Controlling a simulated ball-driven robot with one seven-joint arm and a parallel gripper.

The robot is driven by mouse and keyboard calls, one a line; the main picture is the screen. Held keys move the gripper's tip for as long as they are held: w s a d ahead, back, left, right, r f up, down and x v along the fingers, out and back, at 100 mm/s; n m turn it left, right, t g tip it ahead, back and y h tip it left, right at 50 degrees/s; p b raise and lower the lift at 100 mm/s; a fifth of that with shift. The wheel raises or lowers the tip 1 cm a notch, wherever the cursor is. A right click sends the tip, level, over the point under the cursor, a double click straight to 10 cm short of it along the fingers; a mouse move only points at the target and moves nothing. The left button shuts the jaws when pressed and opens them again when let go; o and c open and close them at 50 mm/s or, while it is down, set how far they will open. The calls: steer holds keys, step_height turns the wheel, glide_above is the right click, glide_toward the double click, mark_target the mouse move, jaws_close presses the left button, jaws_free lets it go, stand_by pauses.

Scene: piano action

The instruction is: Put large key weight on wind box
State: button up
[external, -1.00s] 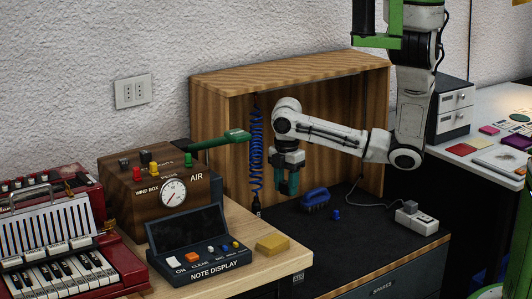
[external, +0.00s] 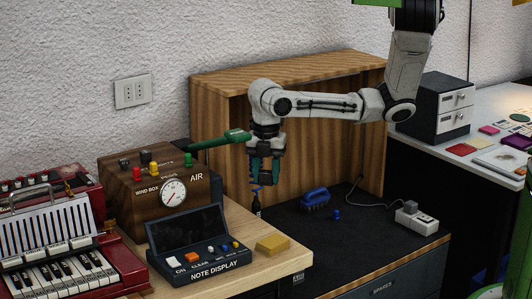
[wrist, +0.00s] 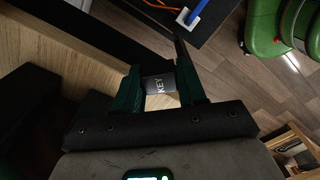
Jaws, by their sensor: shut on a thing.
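My gripper (external: 265,173) hangs pointing down over the left side of the dark bench, beside the wooden shelf. In the wrist view, its green fingers (wrist: 160,82) are shut on the key weight (wrist: 160,87), a small dark grey piece with "KEY" in white letters. In the external view the weight is mostly hidden by the fingers. The wind box (external: 127,204) is a brown wooden box at the left, with a round gauge, the words "WIND BOX" and "AIR", and coloured pegs on top. My gripper is to its right, apart from it.
A green lever (external: 222,139) sticks out between the wind box and my gripper. The note display (external: 205,266) and a yellow sponge-like block (external: 272,244) stand in front on the pale table. A blue brush-like thing (external: 315,198) lies on the dark bench. The wooden shelf (external: 340,140) stands behind.

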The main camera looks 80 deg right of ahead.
steer(key=w+a+r+n+p, duration=0.3)
steer(key=a+r, duration=0.1)
steer(key=r, duration=0.4)
steer(key=w+a+r+n+p, duration=0.3)
steer(key=r, duration=0.5)
steer(key=w+a+r+n+p, duration=0.3)
steer(key=a+r, duration=0.1)
steer(key=r, duration=0.4)
steer(key=b, duration=0.6)
glide_above(168, 157)
steer(key=s, duration=0.2)
step_height(168, 157, down, 9)
steer(key=shift+w, duration=0.15)
steer(key=shift+w+p, duration=0.35)
steer(key=shift+w+f, duration=0.5)
steer(key=shift+f, duration=0.2)
steer(key=shift+f+p, duration=0.55)
steer(key=shift+f, duration=0.9)
steer(key=shift+f, duration=0.1)
